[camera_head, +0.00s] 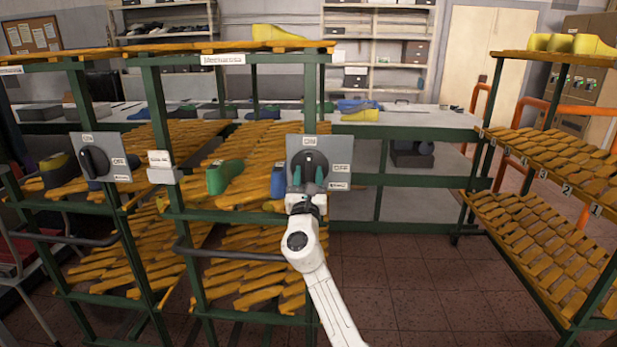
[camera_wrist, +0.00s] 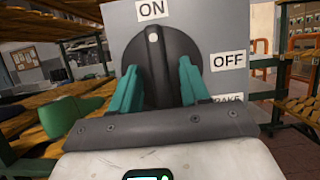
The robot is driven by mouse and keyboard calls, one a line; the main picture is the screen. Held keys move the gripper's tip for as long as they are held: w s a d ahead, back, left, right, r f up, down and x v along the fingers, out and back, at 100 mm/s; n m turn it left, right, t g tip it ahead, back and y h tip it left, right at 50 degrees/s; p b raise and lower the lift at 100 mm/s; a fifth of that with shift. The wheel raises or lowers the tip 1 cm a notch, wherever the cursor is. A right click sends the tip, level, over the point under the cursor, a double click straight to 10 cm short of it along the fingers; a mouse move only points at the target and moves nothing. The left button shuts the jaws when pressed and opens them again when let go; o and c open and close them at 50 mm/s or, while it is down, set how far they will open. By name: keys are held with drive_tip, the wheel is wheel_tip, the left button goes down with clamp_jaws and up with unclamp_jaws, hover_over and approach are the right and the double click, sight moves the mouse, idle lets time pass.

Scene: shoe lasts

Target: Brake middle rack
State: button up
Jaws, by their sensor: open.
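The middle rack (camera_head: 178,165) is a green frame with slanted yellow slats. A grey panel (camera_head: 340,160) on its right post carries a black rotary knob (camera_head: 308,160), which also shows in the wrist view (camera_wrist: 152,50). The knob's white dot is at the top, by the ON label (camera_wrist: 151,10).
Another rack on the left has a similar panel and knob (camera_head: 95,161). A numbered slatted rack (camera_head: 541,165) stands at the right. Green (camera_head: 224,176) and blue (camera_head: 278,180) shoe lasts lie on the middle rack. The tiled floor (camera_head: 420,285) between the racks is clear.

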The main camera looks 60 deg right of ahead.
drive_tip(key=shift+a, duration=0.1)
drive_tip(key=b+v, duration=0.1)
drive_tip(key=v, duration=0.9)
drive_tip(key=shift+s+a+f, duration=0.15)
drive_tip(key=shift+a, duration=0.1)
drive_tip(key=s+a+f+m+g+y, duration=0.3)
drive_tip(key=s+a+f+m+y, duration=0.25)
drive_tip(key=f+m, duration=0.4)
drive_tip(key=s+a+f+m+g+y, duration=0.2)
drive_tip(key=s+a+f+m+y, duration=0.35)
drive_tip(key=f+m, duration=0.4)
drive_tip(key=s+a+f+m+g+y, duration=0.1)
drive_tip(key=s+a+f+y, duration=0.3)
drive_tip(key=a, duration=0.5)
drive_tip(key=s+a+f+m+g+y, duration=0.1)
drive_tip(key=s+a+f+m+y, duration=0.2)
drive_tip(key=a, duration=0.7)
drive_tip(key=s+f+y, duration=0.2)
drive_tip(key=s+f, duration=0.1)
drive_tip(key=f, duration=0.1)
drive_tip(key=shift+f+g+y, duration=0.15)
drive_tip(key=shift+g+y, duration=0.15)
drive_tip(key=shift+g, duration=0.1)
